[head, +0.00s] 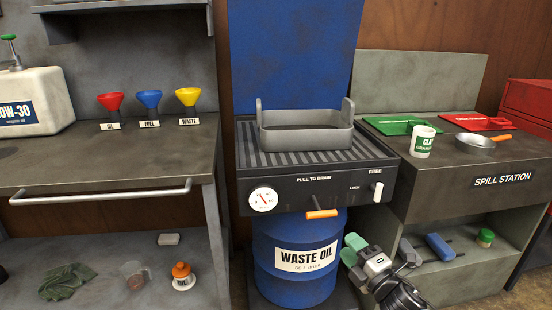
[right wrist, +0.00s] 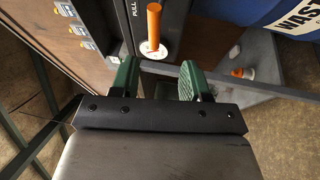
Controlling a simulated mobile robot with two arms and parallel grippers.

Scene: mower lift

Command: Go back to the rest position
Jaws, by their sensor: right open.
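My right gripper (head: 352,249) is low in the head view, in front of the right side of the blue waste oil drum (head: 292,280). Its green fingers stand apart with nothing between them; the right wrist view also shows the gripper (right wrist: 160,82) open and empty. It is apart from the orange drain handle (head: 322,214), which also shows beyond the fingers in the right wrist view (right wrist: 154,25). My left gripper is in neither view.
A grey pan (head: 305,131) sits on the ribbed drain stand (head: 250,152). The bench (head: 60,160) on the left holds red, blue and yellow funnels and a white jug (head: 35,105). The spill station (head: 430,195) on the right carries a white cup (head: 422,142) and a scoop (head: 475,147).

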